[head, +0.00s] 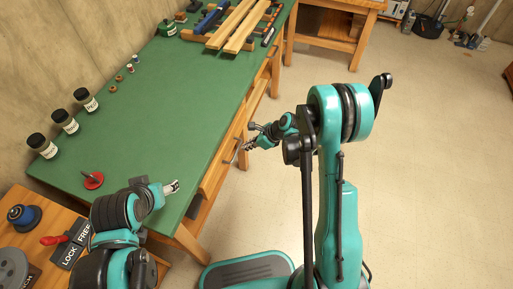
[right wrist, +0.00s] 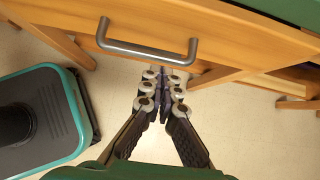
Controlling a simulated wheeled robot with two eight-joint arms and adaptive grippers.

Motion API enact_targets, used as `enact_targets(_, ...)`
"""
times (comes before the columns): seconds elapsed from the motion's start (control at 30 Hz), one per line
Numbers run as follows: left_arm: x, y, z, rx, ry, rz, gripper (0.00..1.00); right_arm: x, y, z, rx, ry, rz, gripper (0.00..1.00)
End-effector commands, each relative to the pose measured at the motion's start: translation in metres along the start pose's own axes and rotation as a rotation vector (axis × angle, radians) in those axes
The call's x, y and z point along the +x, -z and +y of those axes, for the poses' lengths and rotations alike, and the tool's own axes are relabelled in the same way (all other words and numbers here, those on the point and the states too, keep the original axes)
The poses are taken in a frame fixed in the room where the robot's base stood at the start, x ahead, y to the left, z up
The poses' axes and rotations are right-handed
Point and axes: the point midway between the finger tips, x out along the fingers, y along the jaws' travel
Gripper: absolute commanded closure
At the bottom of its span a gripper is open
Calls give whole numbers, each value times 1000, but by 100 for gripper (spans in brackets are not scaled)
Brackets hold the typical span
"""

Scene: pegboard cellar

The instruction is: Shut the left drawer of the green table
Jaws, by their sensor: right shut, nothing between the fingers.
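The green table (head: 150,105) runs away from me along the wall, its wooden front facing right. Its near drawer (head: 214,176), the left one, seems to stand out a little past the green top. Its grey bar handle (head: 238,151) also shows in the right wrist view (right wrist: 147,49), on the plain wooden drawer front (right wrist: 225,35). My right gripper (head: 252,136) is shut and empty beside the handle; in the right wrist view its fingertips (right wrist: 164,78) are together, below and right of the handle. Contact is unclear. My left gripper (head: 173,187) is over the table's near end; its opening is unclear.
Several dark-lidded jars (head: 65,121) and a red-based spindle (head: 92,180) stand on the green top. Wooden strips (head: 235,25) lie at its far end. A wooden bench (head: 45,225) with a lock/free sign is at lower left.

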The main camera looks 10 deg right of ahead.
Motion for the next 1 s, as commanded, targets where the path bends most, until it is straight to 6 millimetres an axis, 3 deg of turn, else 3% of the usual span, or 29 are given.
enact_targets(0.53, 2, -2, 0, 0, 0, 0, 41, 8, -8, 0, 0, -1, 1, 100)
enact_targets(0.8, 5, -3, 0, 0, 0, 0, 41, 34, -40, 0, -2, -2, 0, 100)
enact_targets(1.0, 4, -3, 0, 0, 0, 0, 41, 36, -43, -1, 1, 0, 0, 100)
